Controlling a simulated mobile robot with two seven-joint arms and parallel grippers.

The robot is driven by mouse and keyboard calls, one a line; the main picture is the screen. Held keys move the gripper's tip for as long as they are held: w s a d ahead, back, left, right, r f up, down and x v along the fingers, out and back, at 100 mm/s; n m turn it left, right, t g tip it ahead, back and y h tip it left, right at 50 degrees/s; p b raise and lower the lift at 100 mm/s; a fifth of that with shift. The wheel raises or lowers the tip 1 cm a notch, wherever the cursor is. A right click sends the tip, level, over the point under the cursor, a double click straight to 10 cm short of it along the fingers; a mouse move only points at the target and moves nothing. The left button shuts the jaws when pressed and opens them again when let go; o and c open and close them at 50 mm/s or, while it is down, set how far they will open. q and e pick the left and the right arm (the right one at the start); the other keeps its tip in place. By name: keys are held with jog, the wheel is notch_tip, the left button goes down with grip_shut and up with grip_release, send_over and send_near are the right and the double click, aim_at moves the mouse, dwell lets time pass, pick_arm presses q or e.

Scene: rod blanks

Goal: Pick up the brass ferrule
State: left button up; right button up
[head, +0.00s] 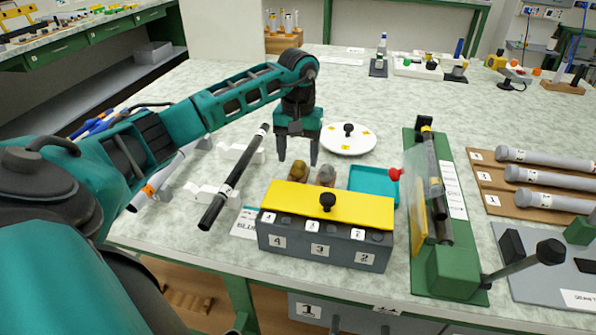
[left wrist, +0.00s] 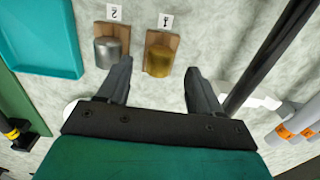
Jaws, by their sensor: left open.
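The brass ferrule (head: 299,170) stands behind the grey block with the yellow top in the head view. In the left wrist view the brass ferrule (left wrist: 158,60) is on a small brown holder by a number card. A grey metal ferrule (left wrist: 107,52) stands beside it on its own holder; it also shows in the head view (head: 326,176). My left gripper (head: 298,160) is open and empty, pointing down just above the brass ferrule. In the left wrist view the brass ferrule appears between the fingertips (left wrist: 158,68). My right gripper is in no view.
The grey block with yellow top (head: 325,205) stands in front of the ferrules. A teal tray (head: 374,183) lies to their right. A black rod (head: 235,178) rests on white supports to their left. A white round plate (head: 348,139) lies behind. A green fixture (head: 440,262) stands farther right.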

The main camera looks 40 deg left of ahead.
aim_at(298, 164)
pick_arm(q)
jog(key=shift+f, duration=1.55)
jog(key=shift+c, duration=0.4)
jog(key=c, duration=0.8)
jog(key=shift+r, duration=0.15)
